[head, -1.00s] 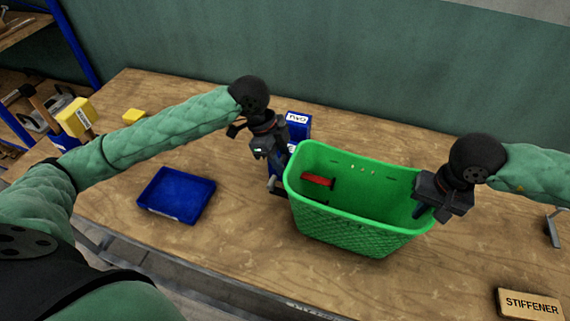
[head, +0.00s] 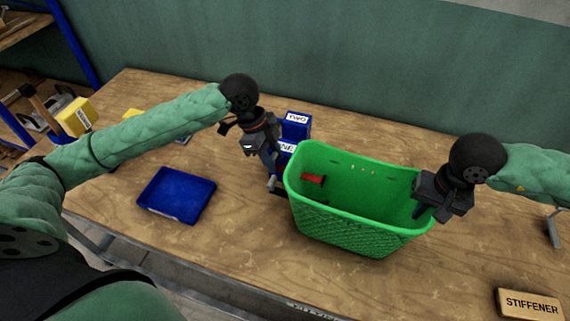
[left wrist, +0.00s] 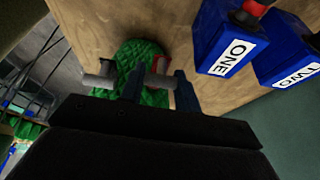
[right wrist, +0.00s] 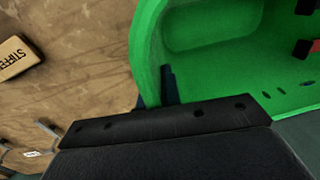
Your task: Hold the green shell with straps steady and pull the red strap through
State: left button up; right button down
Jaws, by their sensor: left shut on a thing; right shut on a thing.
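The green shell (head: 350,232) is an open basket-like tub standing upright on the bench. A short piece of the red strap (head: 313,180) shows inside its left end. In the left wrist view a bit of red (left wrist: 161,64) shows at the shell's outer end, beside a grey bar by the fingers. My left gripper (head: 272,182) is outside the shell's left end, shut on the strap's end there; the exact grip is partly hidden. My right gripper (head: 422,208) is shut on the shell's right end wall, one finger inside. It also shows in the right wrist view (right wrist: 160,92).
Blue boxes labelled ONE (left wrist: 228,55) and TWO (head: 297,126) stand behind the left gripper. An empty blue tray (head: 177,195) lies at left. A STIFFENER block (head: 530,304) is at front right. The bench in front of the shell is clear.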

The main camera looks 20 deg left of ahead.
pick_arm(q)
jog(key=shift+w+a, duration=0.1)
jog(key=shift+a, duration=2.2)
jog(key=o, duration=1.2)
jog(key=shift+c, duration=0.2)
jog(key=v, duration=1.2)
pick_arm(e)
jog(key=c, duration=1.5)
grip_release()
jog(key=shift+r, duration=0.1)
